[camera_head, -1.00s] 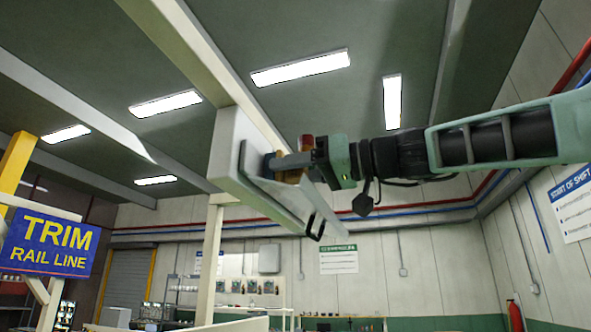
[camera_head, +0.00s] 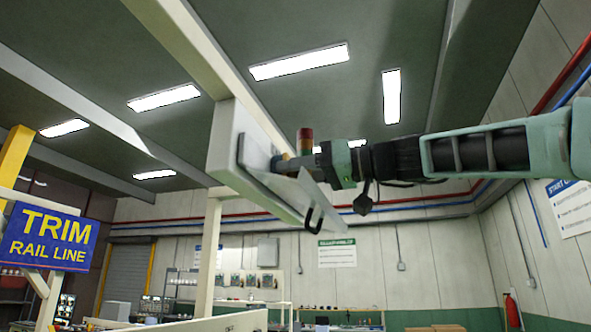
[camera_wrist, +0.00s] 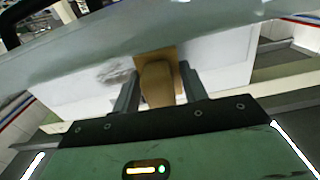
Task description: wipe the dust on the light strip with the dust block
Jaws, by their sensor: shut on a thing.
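A pale box-like fixture (camera_head: 222,135) hangs under the overhead beam, with a hinged-looking grey panel and a black handle (camera_head: 314,219) at its lower edge. I take its pale face to be the light strip (camera_wrist: 80,85), which shows a dark dust smudge (camera_wrist: 117,71) in the wrist view, left of my fingers. My gripper (camera_wrist: 159,88) is shut on a tan block, the dust block (camera_wrist: 158,84). The block's far end is at the pale face; I cannot tell whether it touches. In the head view my gripper (camera_head: 290,165) reaches the fixture from the right, its tips partly hidden.
The grey panel crosses the top of the wrist view, close to my fingers. A beam (camera_head: 190,40) runs above the fixture and a post (camera_head: 209,255) stands below. A blue sign (camera_head: 47,238) is at left. The air below my arm looks clear.

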